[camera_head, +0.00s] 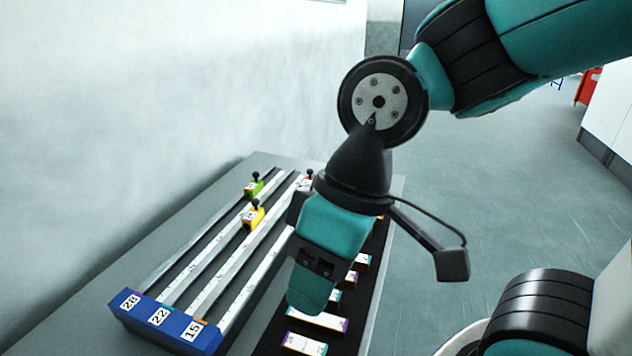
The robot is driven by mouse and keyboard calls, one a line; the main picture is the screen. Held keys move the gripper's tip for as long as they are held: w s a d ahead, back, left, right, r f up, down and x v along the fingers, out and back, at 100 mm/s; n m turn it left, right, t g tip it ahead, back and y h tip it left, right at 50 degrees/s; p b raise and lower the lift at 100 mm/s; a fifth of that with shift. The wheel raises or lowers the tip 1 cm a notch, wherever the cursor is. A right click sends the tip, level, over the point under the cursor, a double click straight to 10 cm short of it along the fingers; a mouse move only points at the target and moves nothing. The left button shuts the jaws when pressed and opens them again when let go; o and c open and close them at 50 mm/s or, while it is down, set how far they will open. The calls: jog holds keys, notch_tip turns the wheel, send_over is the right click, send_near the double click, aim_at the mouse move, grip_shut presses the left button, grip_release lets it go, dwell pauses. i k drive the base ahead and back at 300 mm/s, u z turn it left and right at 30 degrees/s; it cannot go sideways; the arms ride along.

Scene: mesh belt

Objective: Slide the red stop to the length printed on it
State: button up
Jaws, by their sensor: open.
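A rail rack with pale scaled rails (232,272) lies on the grey table. Its blue end block (170,322) carries labels 28, 22 and 15. A green stop (254,188) and a yellow stop (254,217), each with a black knob, sit on the rails. A third stop (305,184) with a black knob is at the far end of the right rail, partly hidden by my gripper. It shows a pale label and a little red; its print is too small to read. My gripper (313,290) is open and points down over the rack's right side, apart from the stops.
Several pale labelled blocks with coloured ends (318,320) lie on a dark strip right of the rack, partly covered by my gripper. A plain wall (150,110) rises on the left. Open floor (520,180) lies to the right.

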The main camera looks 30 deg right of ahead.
aim_at(308, 179)
jog(key=z, duration=0.8)
jog(key=k, duration=1.05)
jog(key=z, duration=1.3)
jog(key=i, duration=1.85)
jog(key=u, duration=1.1)
jog(key=i, duration=0.85)
jog(key=u, duration=1.4)
jog(key=i, duration=0.45)
jog(key=u, duration=0.4)
